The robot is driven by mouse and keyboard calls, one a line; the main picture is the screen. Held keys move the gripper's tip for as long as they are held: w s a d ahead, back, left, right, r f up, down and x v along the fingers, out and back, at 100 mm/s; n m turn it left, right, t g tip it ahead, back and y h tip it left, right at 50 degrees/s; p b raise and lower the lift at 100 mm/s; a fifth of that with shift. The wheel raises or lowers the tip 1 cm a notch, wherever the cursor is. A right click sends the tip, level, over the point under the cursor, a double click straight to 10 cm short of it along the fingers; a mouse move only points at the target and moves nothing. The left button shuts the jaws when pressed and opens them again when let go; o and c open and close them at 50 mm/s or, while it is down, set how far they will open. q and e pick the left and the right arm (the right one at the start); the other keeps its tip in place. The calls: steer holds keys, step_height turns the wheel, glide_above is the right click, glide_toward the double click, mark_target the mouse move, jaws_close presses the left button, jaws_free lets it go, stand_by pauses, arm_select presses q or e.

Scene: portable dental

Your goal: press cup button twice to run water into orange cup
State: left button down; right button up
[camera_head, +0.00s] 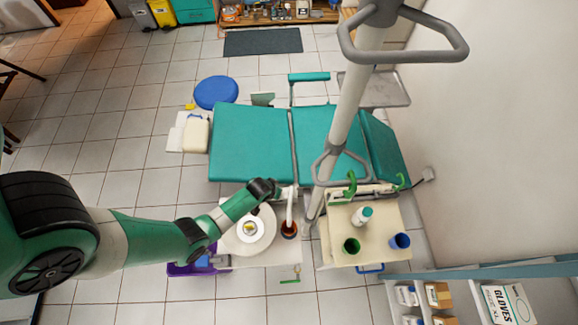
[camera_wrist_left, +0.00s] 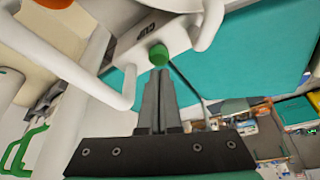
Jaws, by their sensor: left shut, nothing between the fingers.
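The orange cup (camera_head: 289,231) stands under a white spout (camera_head: 289,207) beside the round white basin (camera_head: 248,232). In the left wrist view, a green button (camera_wrist_left: 158,54) sits on a white panel (camera_wrist_left: 128,47) below the printed word CUP. My left gripper (camera_wrist_left: 161,72) is shut and empty, with its fingertips right at the button's lower edge; I cannot tell whether they press it. In the head view my left gripper (camera_head: 274,187) is beside the white dental unit, near the spout. An orange patch shows at the wrist view's top edge. My right gripper is not in view.
The teal dental chair (camera_head: 251,143) lies just beyond the gripper. A grey-white pole (camera_head: 345,110) stands to its right. A cream tray table (camera_head: 385,215) holds a green cup (camera_head: 352,246), a blue cup (camera_head: 400,241) and a white bottle (camera_head: 362,216).

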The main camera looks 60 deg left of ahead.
arm_select(q)
steer(key=shift+r, duration=0.1)
stand_by(0.3)
step_height(320, 180, up, 6)
steer(key=p, duration=0.5)
steer(key=shift+p, duration=0.4)
